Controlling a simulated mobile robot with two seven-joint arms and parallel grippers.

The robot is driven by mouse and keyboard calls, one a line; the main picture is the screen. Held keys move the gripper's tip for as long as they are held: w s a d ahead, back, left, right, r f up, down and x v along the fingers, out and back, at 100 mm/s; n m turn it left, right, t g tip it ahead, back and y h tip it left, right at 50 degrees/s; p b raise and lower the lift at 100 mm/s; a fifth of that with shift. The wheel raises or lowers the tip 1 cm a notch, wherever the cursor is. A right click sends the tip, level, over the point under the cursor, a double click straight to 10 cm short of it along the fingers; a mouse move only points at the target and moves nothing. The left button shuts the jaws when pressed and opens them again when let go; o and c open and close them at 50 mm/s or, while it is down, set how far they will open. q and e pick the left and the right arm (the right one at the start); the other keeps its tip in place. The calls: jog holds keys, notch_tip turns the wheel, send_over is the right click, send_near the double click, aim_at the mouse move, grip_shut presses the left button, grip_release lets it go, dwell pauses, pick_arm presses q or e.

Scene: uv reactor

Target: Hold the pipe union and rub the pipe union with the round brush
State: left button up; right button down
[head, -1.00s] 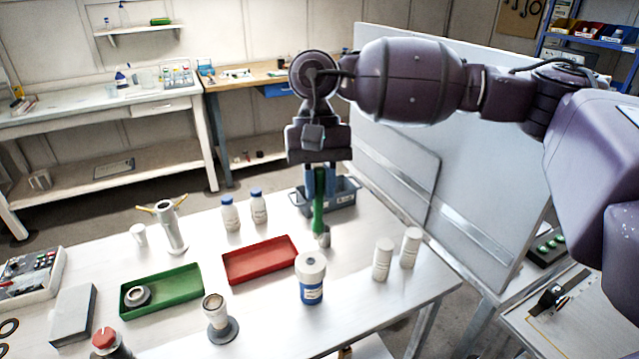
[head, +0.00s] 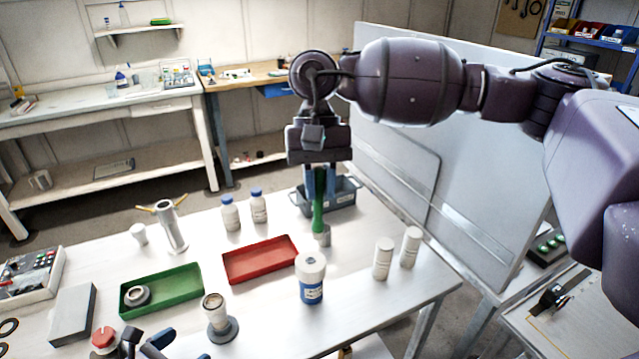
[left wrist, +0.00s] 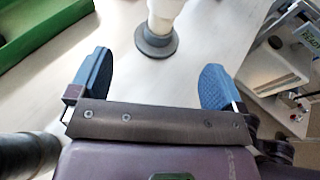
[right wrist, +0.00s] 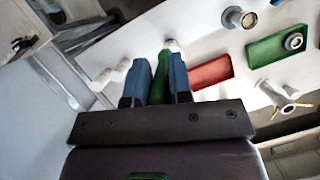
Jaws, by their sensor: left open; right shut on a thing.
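The pipe union (head: 137,296), a small grey ring, lies in the left part of the green tray (head: 190,287); it also shows in the right wrist view (right wrist: 293,41). My right gripper (head: 319,184) is shut on the green handle of the round brush (head: 318,212), which points down over the table behind the blue-and-white jar. The brush's lower end is grey; the handle shows between the fingers in the right wrist view (right wrist: 160,78). My left gripper (head: 146,342) is open and empty at the bottom edge, in front of the green tray; its spread fingers show in the left wrist view (left wrist: 155,70).
A red tray (head: 260,260), blue-and-white jar (head: 312,284) and grey-based stand (head: 218,318) are mid-table. A red-topped item (head: 103,340) is close to my left gripper. White bottles (head: 383,258) stand right; a grey bin (head: 341,199) is behind the brush.

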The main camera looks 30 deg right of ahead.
aim_at(215, 327)
pick_arm(q)
jog(key=b+x, duration=0.2)
jog(key=x, duration=0.3)
jog(key=shift+f+b, duration=0.25)
jog(key=shift+b, duration=0.1)
pick_arm(e)
notch_tip(215, 327, down, 4)
jog(key=shift+r, duration=0.25)
pick_arm(q)
jog(key=shift+x, duration=1.05)
pick_arm(e)
jog(key=shift+w+r, duration=0.1)
jog(key=shift+r, duration=0.05)
pick_arm(q)
jog(key=shift+x, duration=0.95)
jog(key=shift+r, duration=0.15)
jog(key=shift+c, duration=0.4)
jog(key=c, duration=1.1)
